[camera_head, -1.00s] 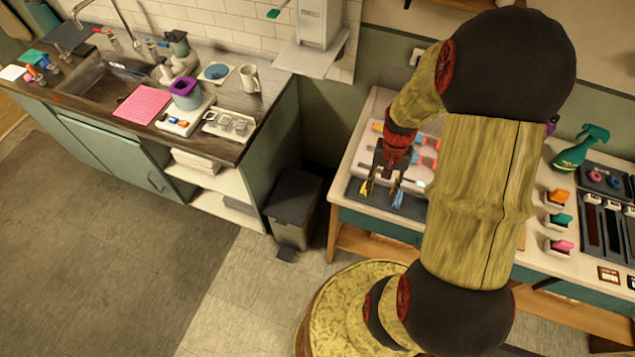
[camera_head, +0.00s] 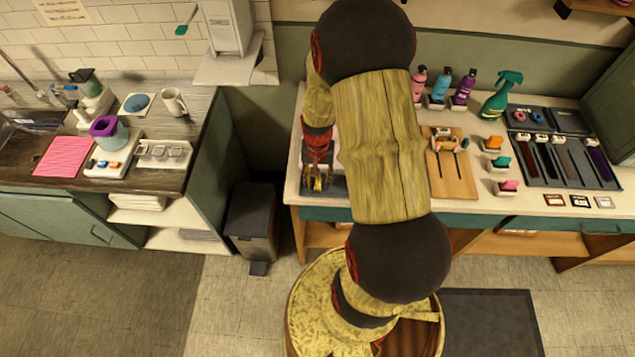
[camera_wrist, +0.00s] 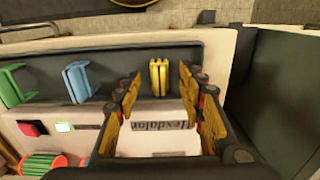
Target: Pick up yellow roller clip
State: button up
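The yellow roller clip (camera_wrist: 158,77) stands on a dark tray strip (camera_wrist: 221,62) in the wrist view. My gripper (camera_wrist: 160,88) is open, with one finger on each side of the clip and a visible gap to both. The clip appears a little beyond the fingertips; contact is not seen. In the head view my gripper (camera_head: 317,178) points down over the left end of the counter, with a bit of the yellow clip (camera_head: 317,184) showing between its fingers. A blue clip (camera_wrist: 76,80) and a green clip (camera_wrist: 12,84) stand in the same row to the left.
The counter (camera_head: 292,190) ends just left of my gripper; a grey bin (camera_head: 251,220) stands below in the gap.

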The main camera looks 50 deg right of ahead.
jog(key=shift+f, duration=0.4)
jog(key=shift+c, duration=0.9)
jog(key=c, duration=0.7)
jog(key=shift+c, duration=0.4)
